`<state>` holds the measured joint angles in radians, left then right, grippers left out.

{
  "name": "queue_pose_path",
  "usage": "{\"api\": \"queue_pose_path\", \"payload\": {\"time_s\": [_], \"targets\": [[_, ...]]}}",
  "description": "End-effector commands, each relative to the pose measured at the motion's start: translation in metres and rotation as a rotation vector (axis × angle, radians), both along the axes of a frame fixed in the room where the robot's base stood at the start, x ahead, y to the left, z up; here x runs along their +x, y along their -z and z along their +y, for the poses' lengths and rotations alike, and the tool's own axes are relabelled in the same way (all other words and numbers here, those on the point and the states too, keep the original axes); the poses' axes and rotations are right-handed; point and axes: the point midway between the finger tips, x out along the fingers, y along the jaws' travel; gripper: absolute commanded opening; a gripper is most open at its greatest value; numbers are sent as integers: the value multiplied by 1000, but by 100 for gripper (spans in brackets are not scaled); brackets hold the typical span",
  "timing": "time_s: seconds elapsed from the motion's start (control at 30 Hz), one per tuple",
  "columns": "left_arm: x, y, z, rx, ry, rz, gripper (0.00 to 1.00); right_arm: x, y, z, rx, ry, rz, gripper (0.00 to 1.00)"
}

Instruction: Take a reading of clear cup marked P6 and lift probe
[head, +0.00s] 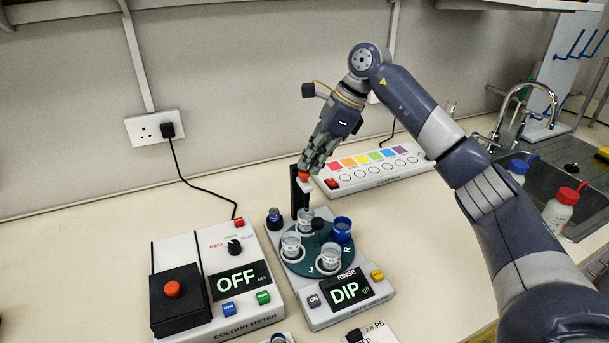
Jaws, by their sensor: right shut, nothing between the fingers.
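The salt meter (312,312) stands at the middle front, its display reading DIP. On its dark green turntable (312,268) are several clear cups (291,246) and a blue cup (342,229) by a letter R. I cannot read a P6 mark on any cup. A black upright post (296,198) rises at the back of the meter, with an orange-red knob (303,175) at its top. My right gripper (310,168) is shut and empty, its fingertips at the knob; I cannot tell whether they touch. The probe is not clearly distinguishable. My left gripper is not in view.
The colour meter (220,322), reading OFF, stands at left. A light box (372,180) with coloured squares lies behind, right of the post. Bottles (561,208) and a sink are at right.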

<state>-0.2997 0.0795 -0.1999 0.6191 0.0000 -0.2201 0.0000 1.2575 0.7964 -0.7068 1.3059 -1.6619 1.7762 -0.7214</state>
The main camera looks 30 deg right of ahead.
Motion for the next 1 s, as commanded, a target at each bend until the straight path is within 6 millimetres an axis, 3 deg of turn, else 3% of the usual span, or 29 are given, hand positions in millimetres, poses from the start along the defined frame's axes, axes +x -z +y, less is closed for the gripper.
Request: {"api": "queue_pose_path", "payload": {"time_s": [0.23,0.6,0.83,1.0], "targets": [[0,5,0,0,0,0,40,0,9,0,0,-1,2,0],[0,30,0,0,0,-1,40,0,54,0,0,0,2,0],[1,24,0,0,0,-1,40,-1,47,-2,0,1,0,0],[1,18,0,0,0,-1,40,-9,39,-20,-2,4,0,0]]}}
